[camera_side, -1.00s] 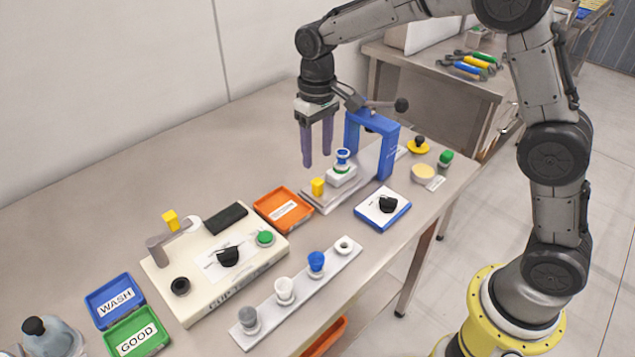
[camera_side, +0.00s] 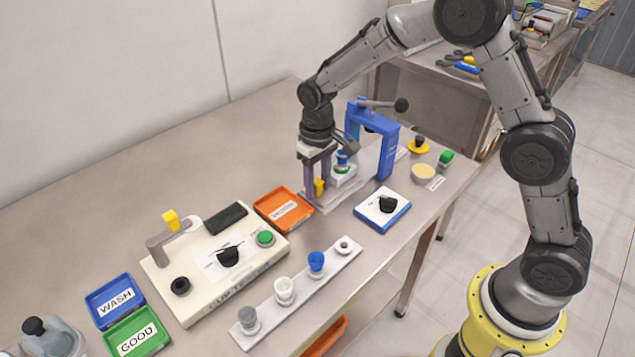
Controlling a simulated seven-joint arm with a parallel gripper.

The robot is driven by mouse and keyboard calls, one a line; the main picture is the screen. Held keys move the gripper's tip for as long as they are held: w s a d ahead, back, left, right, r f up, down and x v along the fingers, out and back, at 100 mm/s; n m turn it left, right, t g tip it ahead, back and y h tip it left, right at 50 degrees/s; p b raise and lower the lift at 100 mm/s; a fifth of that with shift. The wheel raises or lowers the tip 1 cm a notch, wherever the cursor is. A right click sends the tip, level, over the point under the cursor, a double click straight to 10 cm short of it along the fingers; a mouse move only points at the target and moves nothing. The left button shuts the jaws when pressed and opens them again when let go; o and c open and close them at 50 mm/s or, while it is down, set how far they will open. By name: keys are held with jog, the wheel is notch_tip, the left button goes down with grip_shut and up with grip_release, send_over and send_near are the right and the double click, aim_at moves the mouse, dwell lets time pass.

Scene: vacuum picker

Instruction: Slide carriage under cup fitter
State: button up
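The carriage is a white block (camera_side: 343,178) with a yellow grip (camera_side: 319,187) at its near-left end. It sits on a pale rail plate (camera_side: 340,197) and carries a blue and green cup piece (camera_side: 342,160). The cup fitter (camera_side: 388,150) is a blue arch with a black-knobbed lever on top. The carriage stands to the left of the arch, not beneath it. My gripper (camera_side: 317,190) points down with its purple fingers on either side of the yellow grip. The fingers look apart, and I cannot tell whether they touch the grip.
An orange tray (camera_side: 263,206) lies close to the left of the rail. A blue-edged pad (camera_side: 402,212) with a black piece is at its right. A white strip with several cups (camera_side: 316,262) lies in front. The cream test box (camera_side: 190,306) is further left.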

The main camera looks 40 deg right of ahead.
grip_shut()
dwell(1.2)
